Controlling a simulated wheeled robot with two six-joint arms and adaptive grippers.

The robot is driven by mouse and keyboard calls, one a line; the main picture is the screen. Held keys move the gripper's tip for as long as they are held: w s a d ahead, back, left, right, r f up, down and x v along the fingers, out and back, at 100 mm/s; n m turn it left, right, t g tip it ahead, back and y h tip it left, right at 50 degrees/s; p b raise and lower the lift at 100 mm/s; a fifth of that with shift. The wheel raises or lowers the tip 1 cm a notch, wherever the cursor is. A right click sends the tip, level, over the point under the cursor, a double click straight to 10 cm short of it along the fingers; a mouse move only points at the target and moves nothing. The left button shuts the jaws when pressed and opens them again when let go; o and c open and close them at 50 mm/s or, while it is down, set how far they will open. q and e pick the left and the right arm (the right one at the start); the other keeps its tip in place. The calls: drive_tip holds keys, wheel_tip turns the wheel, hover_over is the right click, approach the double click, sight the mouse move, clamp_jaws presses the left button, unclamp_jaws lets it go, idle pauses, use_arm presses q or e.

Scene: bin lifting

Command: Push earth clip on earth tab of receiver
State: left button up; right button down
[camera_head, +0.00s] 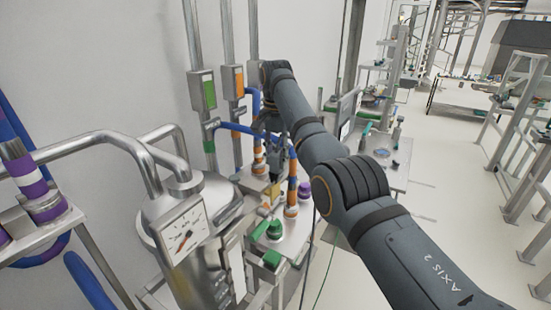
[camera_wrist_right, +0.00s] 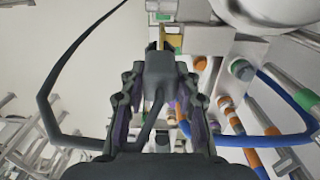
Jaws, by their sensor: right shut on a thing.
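My right gripper (camera_wrist_right: 160,85) is shut on the dark grey earth clip (camera_wrist_right: 159,68), whose body sits between the two fingers. A black cable (camera_wrist_right: 62,95) loops from the clip side around the left of the wrist view. A narrow brass-coloured tab (camera_wrist_right: 161,36), apparently the earth tab, is straight beyond the clip's nose. The clip's front overlaps the tab's near end in this view; I cannot tell whether it grips it. In the head view my right gripper (camera_head: 274,158) is small and dark among the pipes, with the clip not clear. My left gripper is not in view.
A metal vessel with a square gauge (camera_head: 185,233) stands at the front left. Blue hoses (camera_head: 247,131) and orange-banded pipes (camera_head: 292,190) crowd my right gripper. A purple knob (camera_head: 304,190) and green knob (camera_head: 274,229) are near. Open floor (camera_head: 440,200) lies right.

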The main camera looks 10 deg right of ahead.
sight(275, 170)
drive_tip(key=shift+w+a+f+b, duration=0.1)
drive_tip(key=shift+a+f+b, duration=0.1)
drive_tip(key=shift+f+b, duration=0.7)
drive_tip(key=shift+f+p, duration=0.15)
drive_tip(key=shift+p, duration=0.15)
drive_tip(key=shift+f, duration=0.1)
drive_tip(key=shift+f+b, duration=0.4)
drive_tip(key=shift+f, duration=0.05)
drive_tip(key=shift+f, duration=0.2)
drive_tip(key=shift+f, duration=0.3)
drive_tip(key=shift+f, duration=0.1)
idle(0.3)
